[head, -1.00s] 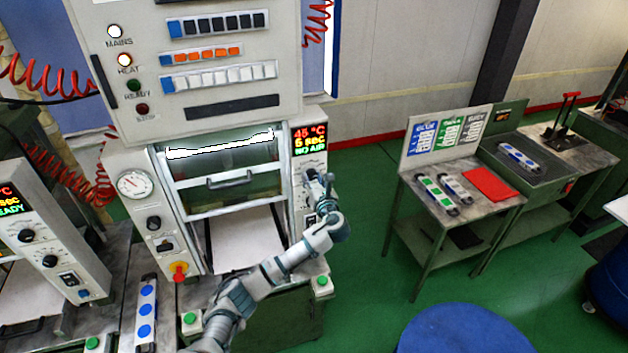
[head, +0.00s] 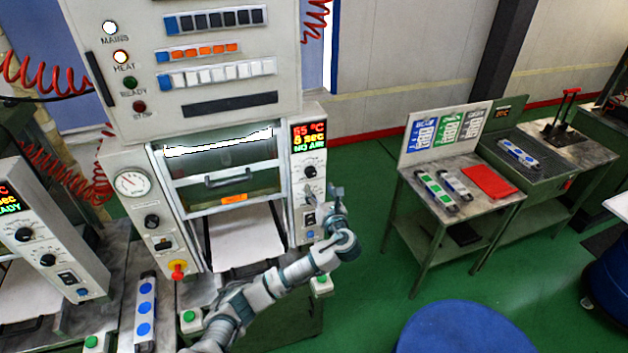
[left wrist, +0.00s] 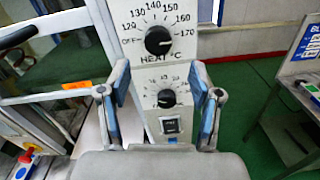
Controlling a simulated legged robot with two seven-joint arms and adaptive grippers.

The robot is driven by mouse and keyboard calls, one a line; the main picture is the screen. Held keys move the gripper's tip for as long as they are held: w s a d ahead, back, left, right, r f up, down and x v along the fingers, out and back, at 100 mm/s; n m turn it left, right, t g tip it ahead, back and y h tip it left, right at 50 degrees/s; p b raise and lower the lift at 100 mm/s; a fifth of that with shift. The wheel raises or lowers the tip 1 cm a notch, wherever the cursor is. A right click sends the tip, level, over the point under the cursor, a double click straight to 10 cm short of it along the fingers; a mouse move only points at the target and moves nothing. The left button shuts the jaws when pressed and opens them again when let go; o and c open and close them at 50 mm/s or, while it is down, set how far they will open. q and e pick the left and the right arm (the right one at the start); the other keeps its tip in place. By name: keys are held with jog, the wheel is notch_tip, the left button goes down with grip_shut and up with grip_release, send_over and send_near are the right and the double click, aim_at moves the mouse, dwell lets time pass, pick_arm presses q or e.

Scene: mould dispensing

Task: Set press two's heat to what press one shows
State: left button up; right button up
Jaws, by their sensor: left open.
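Press two (head: 185,110) stands in the middle of the head view. Its display (head: 309,137) reads about 55 °C, 5 sec, NO AIR. Its heat knob (head: 310,171) is uncovered, and shows in the left wrist view as a black knob (left wrist: 158,40) in a 120–170 scale with OFF; its exact setting is too small to read. Press one (head: 55,225) is at the left edge; its display (head: 8,198) is cut off, so the temperature number is hidden. My left gripper (head: 325,192) is open and empty, just below and right of the heat knob; its fingers (left wrist: 161,78) stand apart, below the knob in the wrist view.
A smaller lower knob (left wrist: 166,98) and a switch (left wrist: 171,126) sit below the heat dial. The glass door's handle (head: 228,179) is left of the panel. A side table (head: 490,205) with trays and a red cloth stands right; green floor lies between.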

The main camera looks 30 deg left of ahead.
pick_arm(q)
jog(key=v, duration=0.4)
jog(key=shift+s, duration=0.15)
jog(key=shift+a+f, duration=0.1)
